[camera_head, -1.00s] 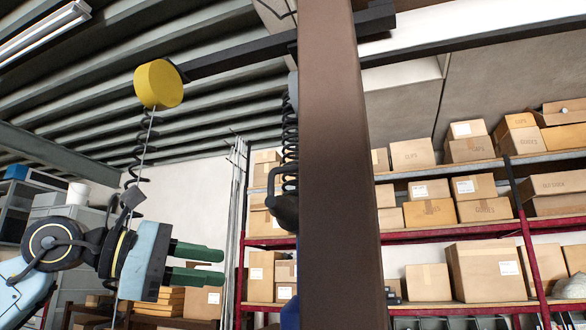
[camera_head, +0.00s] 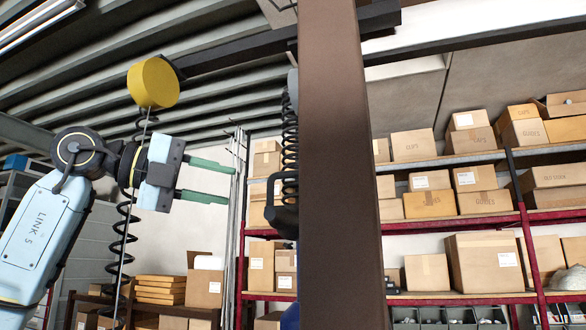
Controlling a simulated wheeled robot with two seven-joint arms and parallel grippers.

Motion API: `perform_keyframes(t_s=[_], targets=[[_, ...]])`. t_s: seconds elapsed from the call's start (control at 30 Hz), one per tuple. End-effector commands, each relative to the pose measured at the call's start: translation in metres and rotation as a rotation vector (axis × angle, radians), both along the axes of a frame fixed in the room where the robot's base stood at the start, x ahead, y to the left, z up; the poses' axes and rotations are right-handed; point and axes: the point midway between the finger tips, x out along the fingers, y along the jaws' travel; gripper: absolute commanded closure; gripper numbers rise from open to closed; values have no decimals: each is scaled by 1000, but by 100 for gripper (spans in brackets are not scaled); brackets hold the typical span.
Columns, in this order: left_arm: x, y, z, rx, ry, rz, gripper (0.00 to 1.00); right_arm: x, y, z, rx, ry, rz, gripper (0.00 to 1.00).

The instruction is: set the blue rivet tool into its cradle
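My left gripper (camera_head: 231,186) is raised at the left, its two green fingers spread apart, pointing right, with nothing between them. A dark, looped handle (camera_head: 283,212) hangs from a black coil to the right of the fingertips, apart from them and partly behind the brown post. A small blue patch (camera_head: 290,317) shows below it at the post's left edge. I cannot tell whether the handle and patch belong to the blue rivet tool. I cannot make out the cradle. My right gripper is not in view.
A brown post (camera_head: 338,180) stands upright in the middle and hides what is behind it. A yellow disc (camera_head: 153,83) hangs from the dark overhead beam (camera_head: 240,52), with a cable and coil passing near my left arm. Red-framed shelves (camera_head: 450,218) of boxes stand behind.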

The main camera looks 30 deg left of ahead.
Motion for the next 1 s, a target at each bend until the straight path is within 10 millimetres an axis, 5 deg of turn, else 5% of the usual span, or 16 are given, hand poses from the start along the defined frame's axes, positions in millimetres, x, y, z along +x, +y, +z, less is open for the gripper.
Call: perform_keyframes(t_s=[0.2, 0.53, 1.0], targets=[[-7, -10, 32, -281, 202, 41, 66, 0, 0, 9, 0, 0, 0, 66], [-5, -17, 43, -429, 311, 71, 66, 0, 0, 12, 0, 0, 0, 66], [69, -63, 32, -425, 311, 71, 66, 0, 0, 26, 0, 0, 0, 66]])
